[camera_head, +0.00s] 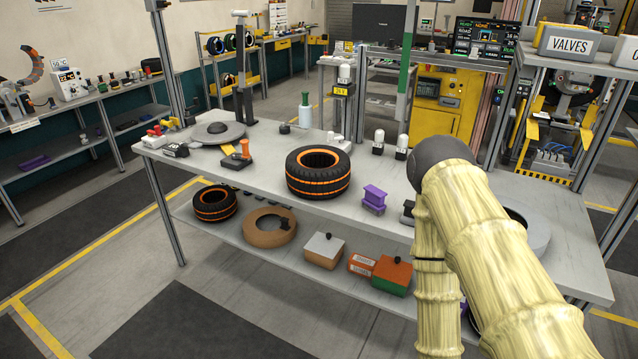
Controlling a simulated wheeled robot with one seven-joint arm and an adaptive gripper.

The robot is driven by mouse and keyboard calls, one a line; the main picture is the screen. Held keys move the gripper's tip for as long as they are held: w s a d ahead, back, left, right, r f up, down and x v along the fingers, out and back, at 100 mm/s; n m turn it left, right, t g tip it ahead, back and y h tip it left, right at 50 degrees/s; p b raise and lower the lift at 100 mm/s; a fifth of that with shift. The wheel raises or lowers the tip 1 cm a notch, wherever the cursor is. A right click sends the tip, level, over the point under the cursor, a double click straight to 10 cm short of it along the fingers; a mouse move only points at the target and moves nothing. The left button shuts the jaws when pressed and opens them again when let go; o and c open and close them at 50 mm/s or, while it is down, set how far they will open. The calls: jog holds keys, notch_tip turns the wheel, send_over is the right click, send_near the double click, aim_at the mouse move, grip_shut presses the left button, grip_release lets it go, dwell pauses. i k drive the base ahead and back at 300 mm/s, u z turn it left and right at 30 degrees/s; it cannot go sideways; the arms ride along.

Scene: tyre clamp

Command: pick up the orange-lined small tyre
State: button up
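A small black tyre with orange lines (215,205) lies flat at the left end of the lower shelf (310,287), under the tabletop. A larger black tyre with orange lines (318,176) lies flat on the grey tabletop (255,180), near its middle. My arm, pale and wood-patterned, rises at the right of the picture and bends at a dark joint. My gripper is not in view, so whether it is open or shut does not show. My arm hides part of the right side of the table.
A brown ring (268,229), boxes (323,250) and a green-and-orange box (391,275) stand on the lower shelf right of the small tyre. The floor in front is clear.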

aim_at(317, 173)
jog(key=u, duration=0.6)
jog(key=i, duration=1.25)
jog(key=z, duration=0.5)
